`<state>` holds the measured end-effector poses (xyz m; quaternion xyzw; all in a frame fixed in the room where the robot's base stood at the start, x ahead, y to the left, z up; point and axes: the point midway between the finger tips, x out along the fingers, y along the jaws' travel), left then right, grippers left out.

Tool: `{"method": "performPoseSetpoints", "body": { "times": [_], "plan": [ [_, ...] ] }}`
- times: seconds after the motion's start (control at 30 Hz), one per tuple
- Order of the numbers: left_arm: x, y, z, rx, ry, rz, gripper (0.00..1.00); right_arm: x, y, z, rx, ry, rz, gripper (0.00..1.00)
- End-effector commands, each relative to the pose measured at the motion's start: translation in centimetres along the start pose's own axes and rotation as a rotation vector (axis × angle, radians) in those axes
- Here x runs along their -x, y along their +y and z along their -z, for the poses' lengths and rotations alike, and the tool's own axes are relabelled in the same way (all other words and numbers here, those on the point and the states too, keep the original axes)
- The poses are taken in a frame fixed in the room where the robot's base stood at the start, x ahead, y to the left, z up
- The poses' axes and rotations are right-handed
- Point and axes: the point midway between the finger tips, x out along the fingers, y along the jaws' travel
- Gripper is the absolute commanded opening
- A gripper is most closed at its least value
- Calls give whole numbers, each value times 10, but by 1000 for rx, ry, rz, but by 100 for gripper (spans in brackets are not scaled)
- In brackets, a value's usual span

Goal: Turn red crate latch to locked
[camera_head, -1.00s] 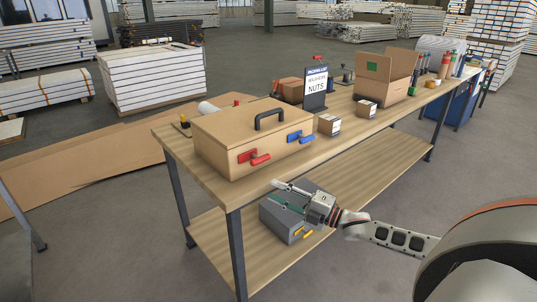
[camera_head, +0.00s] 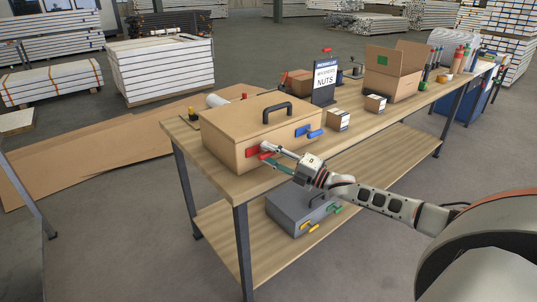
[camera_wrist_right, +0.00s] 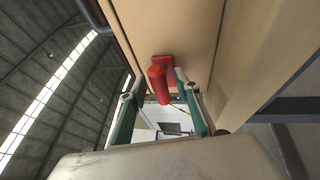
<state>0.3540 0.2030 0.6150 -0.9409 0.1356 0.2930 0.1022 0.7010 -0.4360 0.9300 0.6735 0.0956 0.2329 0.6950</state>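The tan wooden crate (camera_head: 229,143) with a dark top handle stands on the workbench. Its red latch (camera_head: 254,152) is on the front face, left of the blue latch (camera_head: 308,132). My right gripper (camera_head: 270,157) is at the red latch's handle, which it partly hides in the head view. In the right wrist view, the red latch's handle (camera_wrist_right: 159,84) shows between the two green-sided fingers of my right gripper (camera_wrist_right: 160,90). The fingers are apart, one on each side of it, and I cannot tell whether they touch it. My left gripper is not in view.
The wooden workbench (camera_head: 355,124) also holds small boxes (camera_head: 338,120), a nuts sign (camera_head: 325,80) and an open carton (camera_head: 392,80). A grey case (camera_head: 287,210) with yellow and green latches sits on the lower shelf. Floor in front of the bench is clear.

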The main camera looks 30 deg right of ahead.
Motion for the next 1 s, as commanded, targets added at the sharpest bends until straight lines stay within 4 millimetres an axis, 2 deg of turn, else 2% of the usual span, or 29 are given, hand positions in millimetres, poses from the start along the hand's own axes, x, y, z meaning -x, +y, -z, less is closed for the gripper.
{"method": "performPoseSetpoints", "body": {
  "times": [0.3,0.4,0.43,0.77,1.0],
  "plan": [
    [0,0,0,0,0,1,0,-2,0,0,0,0,1,32],
    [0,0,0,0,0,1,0,-2,0,0,0,0,1,6],
    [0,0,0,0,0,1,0,-2,0,0,0,0,1,0],
    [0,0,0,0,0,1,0,-2,0,0,-17,-4,-8,0],
    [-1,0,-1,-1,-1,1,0,-2,0,0,-115,-26,-49,0]
  ]
}}
